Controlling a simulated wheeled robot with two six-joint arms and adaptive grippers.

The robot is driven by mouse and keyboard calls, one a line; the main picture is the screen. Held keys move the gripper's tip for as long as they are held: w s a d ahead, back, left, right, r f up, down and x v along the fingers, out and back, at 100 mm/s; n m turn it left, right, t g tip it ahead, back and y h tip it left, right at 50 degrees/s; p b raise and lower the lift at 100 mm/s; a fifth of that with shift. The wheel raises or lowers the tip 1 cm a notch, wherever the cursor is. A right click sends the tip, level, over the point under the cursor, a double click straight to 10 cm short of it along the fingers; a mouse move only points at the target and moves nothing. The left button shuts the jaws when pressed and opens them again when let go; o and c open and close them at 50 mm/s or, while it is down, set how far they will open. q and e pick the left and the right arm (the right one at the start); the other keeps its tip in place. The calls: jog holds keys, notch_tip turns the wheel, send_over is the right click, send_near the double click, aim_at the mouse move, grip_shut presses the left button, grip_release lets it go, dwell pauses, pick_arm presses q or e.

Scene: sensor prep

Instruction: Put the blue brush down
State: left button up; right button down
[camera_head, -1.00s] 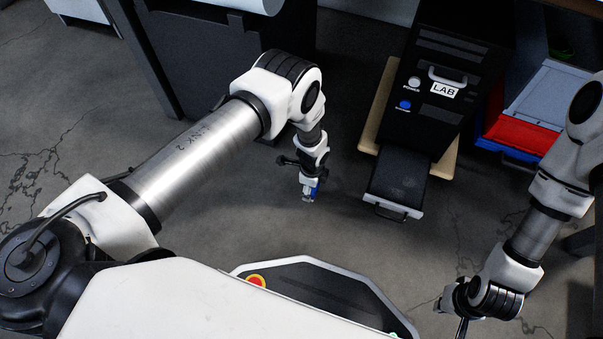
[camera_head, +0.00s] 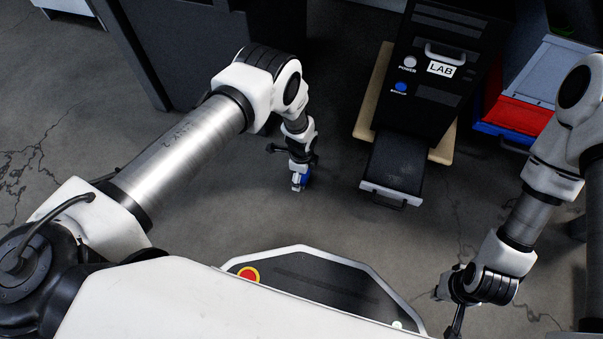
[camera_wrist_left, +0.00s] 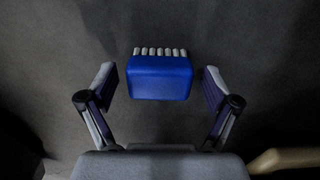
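The blue brush (camera_wrist_left: 160,78) is a blue block with a row of pale bristle tufts along its far edge in the left wrist view. My left gripper (camera_wrist_left: 160,90) is open around it, with a gap between the brush and each finger. In the head view a bit of the blue brush (camera_head: 305,180) shows at the tip of my left gripper (camera_head: 297,184), over the grey floor. I cannot tell whether the brush touches the floor. My right gripper (camera_head: 449,303) hangs at the lower right, its fingers too unclear to judge.
A black LAB box (camera_head: 420,110) with a low front tray (camera_head: 393,175) stands on a wooden board (camera_head: 364,117) to the right of my left gripper. Red and blue bins (camera_head: 515,115) are farther right. The grey floor (camera_head: 335,220) between is clear.

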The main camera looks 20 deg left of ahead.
pick_arm(q)
notch_tip(320, 180, up, 12)
jog(key=p, duration=0.7)
jog(key=shift+r, duration=0.2)
